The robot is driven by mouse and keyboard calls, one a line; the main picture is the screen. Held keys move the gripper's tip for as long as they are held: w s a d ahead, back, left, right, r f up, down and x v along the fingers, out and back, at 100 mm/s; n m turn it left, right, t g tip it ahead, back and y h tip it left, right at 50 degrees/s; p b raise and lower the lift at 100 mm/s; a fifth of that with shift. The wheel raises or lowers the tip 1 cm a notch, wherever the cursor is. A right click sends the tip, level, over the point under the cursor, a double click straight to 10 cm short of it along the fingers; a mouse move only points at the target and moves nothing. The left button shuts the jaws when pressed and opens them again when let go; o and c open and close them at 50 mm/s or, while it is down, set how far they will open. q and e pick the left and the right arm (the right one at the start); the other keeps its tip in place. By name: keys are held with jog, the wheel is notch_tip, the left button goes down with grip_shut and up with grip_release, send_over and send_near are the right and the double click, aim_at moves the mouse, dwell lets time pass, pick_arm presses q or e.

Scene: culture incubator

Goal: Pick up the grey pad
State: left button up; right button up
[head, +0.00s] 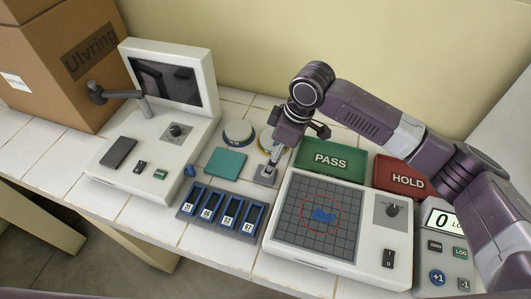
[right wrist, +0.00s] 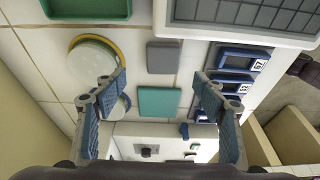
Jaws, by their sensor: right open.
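The grey pad (head: 265,176) is a small square lying flat on the white tiled bench, between the teal pad and the grid device. In the right wrist view the grey pad (right wrist: 164,57) lies beyond the teal pad (right wrist: 158,102), near the middle. My right gripper (head: 271,165) points down at the grey pad in the head view and partly covers it. In the right wrist view my right gripper (right wrist: 160,88) has its fingers wide apart with nothing held between them. The height of its tips above the bench is hard to tell. My left gripper is not in view.
A rack of blue numbered slots (head: 220,211) and a white device with a grid plate (head: 317,218) stand close by. Round dishes (head: 239,132) and the green PASS tray (head: 331,159) lie behind. A white machine (head: 160,122) and cardboard box (head: 58,58) stand left.

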aim_at(259, 179)
jog(key=x, duration=0.1)
jog(key=p+x, duration=0.1)
jog(key=shift+s+a+f, duration=0.15)
jog(key=shift+s+f, duration=0.1)
jog(key=shift+f, duration=0.15)
jog(key=shift+s+p+x, duration=0.2)
jog(key=shift+p+x, duration=0.5)
jog(key=shift+x, duration=1.7)
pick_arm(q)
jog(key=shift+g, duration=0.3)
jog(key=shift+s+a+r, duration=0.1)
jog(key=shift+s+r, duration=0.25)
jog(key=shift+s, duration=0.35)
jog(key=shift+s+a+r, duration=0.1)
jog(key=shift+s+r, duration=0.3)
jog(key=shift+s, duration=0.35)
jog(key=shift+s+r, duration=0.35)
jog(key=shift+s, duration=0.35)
pick_arm(e)
jog(key=shift+w, duration=0.15)
jog(key=c, duration=0.9)
